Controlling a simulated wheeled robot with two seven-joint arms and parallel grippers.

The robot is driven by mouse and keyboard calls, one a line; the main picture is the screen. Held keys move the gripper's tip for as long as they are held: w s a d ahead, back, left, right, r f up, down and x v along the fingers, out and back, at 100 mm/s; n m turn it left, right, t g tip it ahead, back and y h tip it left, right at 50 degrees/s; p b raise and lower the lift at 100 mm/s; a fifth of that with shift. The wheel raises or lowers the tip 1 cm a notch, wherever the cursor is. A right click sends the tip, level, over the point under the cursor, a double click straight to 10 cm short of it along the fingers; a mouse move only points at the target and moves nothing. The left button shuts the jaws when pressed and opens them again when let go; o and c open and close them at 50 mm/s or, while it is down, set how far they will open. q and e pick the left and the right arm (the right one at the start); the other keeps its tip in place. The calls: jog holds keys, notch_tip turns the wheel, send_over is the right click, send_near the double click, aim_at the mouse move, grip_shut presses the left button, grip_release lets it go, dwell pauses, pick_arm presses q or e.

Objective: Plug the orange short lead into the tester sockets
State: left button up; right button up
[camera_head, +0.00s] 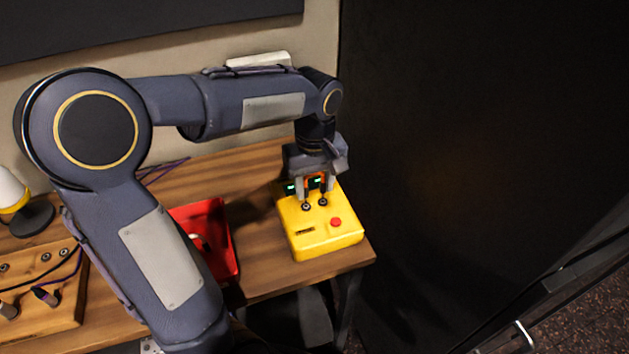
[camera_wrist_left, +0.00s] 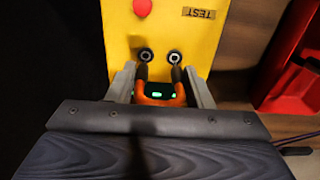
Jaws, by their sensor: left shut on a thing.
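The yellow tester (camera_head: 330,240) stands at the right end of the wooden desk, with two dark round sockets (camera_head: 314,204) on its top. The sockets also show in the left wrist view (camera_wrist_left: 160,56). My left gripper (camera_head: 315,189) points down over the tester, shut on the orange short lead (camera_wrist_left: 160,101). The lead's two black plugs (camera_wrist_left: 177,73) point toward the sockets, one by each. I cannot tell whether their tips are inside. Green lights (camera_wrist_left: 157,95) show on the tester near the lead. My right gripper is in no view.
A red tray (camera_head: 225,235) lies left of the tester, partly behind my left arm. A wooden board with cables (camera_head: 45,300) is at the far left, near a yellow-and-white object (camera_head: 12,190). A red button (camera_head: 336,222) is on the tester. The desk ends just right of it.

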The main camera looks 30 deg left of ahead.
aim_at(315, 205)
pick_arm(q)
jog(key=shift+s+f+b, duration=0.1)
jog(key=shift+f+b, duration=0.6)
jog(key=shift+f, duration=0.2)
jog(key=shift+p, duration=0.4)
dwell(1.5)
jog(key=shift+f+b, duration=0.5)
jog(key=shift+f, duration=0.15)
dwell(0.4)
jog(key=o, duration=1.4)
jog(key=shift+c, duration=0.2)
